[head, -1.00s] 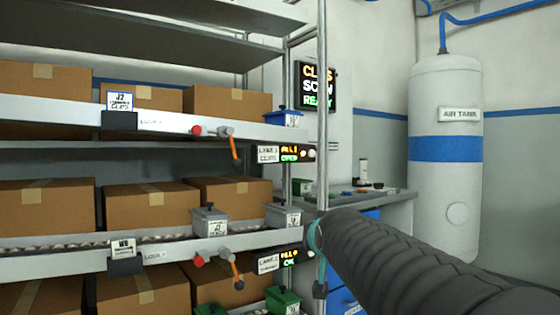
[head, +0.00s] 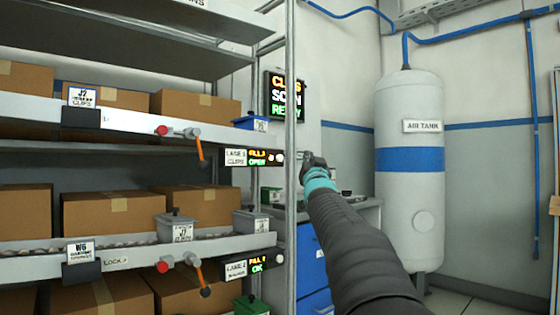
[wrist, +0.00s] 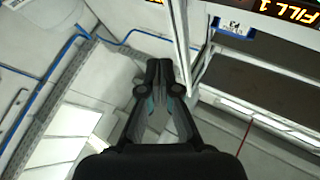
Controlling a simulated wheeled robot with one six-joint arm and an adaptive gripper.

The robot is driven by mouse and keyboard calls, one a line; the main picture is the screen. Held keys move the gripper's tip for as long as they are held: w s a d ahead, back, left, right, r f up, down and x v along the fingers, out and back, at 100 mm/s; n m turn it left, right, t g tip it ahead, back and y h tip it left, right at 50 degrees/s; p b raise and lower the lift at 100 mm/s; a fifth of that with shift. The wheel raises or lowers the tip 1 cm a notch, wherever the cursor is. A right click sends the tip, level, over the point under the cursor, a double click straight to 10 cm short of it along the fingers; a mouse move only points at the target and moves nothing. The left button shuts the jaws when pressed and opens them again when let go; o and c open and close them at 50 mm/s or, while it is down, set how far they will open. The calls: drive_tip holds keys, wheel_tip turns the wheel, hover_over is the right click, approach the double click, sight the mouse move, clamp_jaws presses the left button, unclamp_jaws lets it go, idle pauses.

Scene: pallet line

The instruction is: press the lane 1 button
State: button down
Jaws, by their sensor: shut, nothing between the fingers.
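The lane 1 panel (head: 253,158) is on the upper shelf's front rail, by the upright post, with a "LANE 1 CLIPS" label and a lit "FILL 1 / OPEN" display. A small pale round button (head: 279,157) is at its right end. My gripper (head: 307,158) is just right of the button in the head view, at about the same height; touching or apart cannot be told. In the wrist view my gripper (wrist: 159,65) is shut and empty. The upside-down "FILL 1" display (wrist: 289,10) shows there at the top right; the button is not clear there.
A similar lane 2 panel (head: 250,266) is below. Red knobs and orange-handled levers (head: 200,150) stick out from the rails to the left. The metal post (head: 291,130) stands close to my gripper. A white air tank (head: 410,190) stands at the right.

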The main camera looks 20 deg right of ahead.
drive_tip(key=shift+w, duration=0.1)
drive_tip(key=p, duration=0.5)
approach(283, 152)
wheel_tip(283, 152, up, 3)
drive_tip(key=d, duration=0.3)
drive_tip(key=shift+w+a+f+p, duration=0.15)
drive_tip(key=shift+w+a+p, duration=0.1)
drive_tip(key=shift+w, duration=0.45)
drive_tip(key=shift+w+a+f+p, duration=0.15)
drive_tip(key=shift+w+a+p, duration=0.1)
drive_tip(key=shift+w, duration=0.4)
drive_tip(key=shift+w+a, duration=0.1)
drive_tip(key=shift+w, duration=0.3)
drive_tip(key=shift+w+a+p, duration=0.15)
drive_tip(key=shift+w+p, duration=0.25)
drive_tip(key=shift+p, duration=0.1)
idle(0.4)
drive_tip(key=shift+s+f, duration=0.1)
drive_tip(key=shift+s, duration=0.05)
drive_tip(key=shift+s+d+b, duration=0.3)
drive_tip(key=shift+s+b, duration=0.35)
drive_tip(key=shift+b, duration=0.3)
